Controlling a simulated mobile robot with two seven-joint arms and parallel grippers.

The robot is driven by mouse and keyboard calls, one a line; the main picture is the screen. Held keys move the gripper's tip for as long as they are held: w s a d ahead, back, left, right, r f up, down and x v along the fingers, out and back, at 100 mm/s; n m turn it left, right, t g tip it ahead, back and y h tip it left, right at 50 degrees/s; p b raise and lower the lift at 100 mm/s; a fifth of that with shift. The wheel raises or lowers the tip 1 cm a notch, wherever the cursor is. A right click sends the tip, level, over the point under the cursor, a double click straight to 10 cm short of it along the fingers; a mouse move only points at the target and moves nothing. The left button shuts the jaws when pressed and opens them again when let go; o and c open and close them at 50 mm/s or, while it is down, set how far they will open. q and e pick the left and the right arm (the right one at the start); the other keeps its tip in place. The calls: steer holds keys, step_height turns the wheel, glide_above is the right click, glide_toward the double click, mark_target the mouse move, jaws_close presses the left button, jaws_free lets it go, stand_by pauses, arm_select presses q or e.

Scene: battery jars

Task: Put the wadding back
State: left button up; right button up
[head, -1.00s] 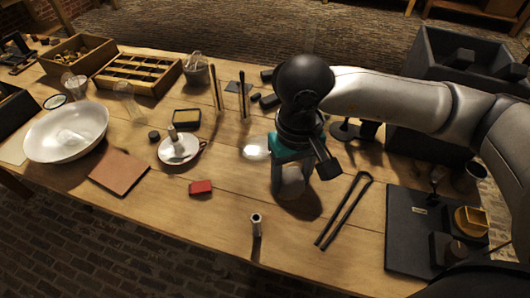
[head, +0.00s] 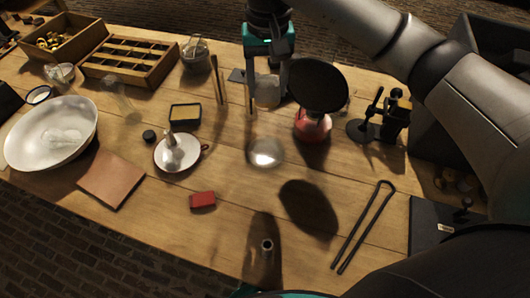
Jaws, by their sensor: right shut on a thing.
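My right gripper (head: 267,92) is at the back middle of the table, pointing down. Its two fingers are around a pale, rounded, slightly see-through thing (head: 267,96); I cannot tell for sure whether this is the wadding or a glass vessel. A glass jar (head: 196,56) with something in it stands to the left of the gripper. A clear glass (head: 118,100) stands farther left. My left gripper is not in view.
A dark disc (head: 318,84) above a red rounded thing (head: 313,125) is close to the right of my gripper. The front middle is mostly clear.

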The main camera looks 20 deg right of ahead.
steer(key=shift+w+a+f, duration=0.1)
steer(key=shift+w+f, duration=0.05)
steer(key=shift+w, duration=0.05)
step_height(320, 180, down, 15)
steer(key=shift+r+b, duration=0.15)
steer(key=shift+b, duration=0.6)
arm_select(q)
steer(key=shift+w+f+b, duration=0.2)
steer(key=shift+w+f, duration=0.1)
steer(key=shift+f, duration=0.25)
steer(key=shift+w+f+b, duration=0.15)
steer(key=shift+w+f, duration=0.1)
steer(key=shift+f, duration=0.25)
arm_select(e)
steer(key=shift+f, duration=2.35)
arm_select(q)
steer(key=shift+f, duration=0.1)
arm_select(e)
steer(key=shift+f, duration=0.1)
steer(key=shift+f, duration=0.15)
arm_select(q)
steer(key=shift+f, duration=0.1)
arm_select(e)
steer(key=o, duration=1.3)
steer(key=shift+r, duration=0.2)
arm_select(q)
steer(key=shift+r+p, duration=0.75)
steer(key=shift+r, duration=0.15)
arm_select(e)
step_height(320, 180, up, 12)
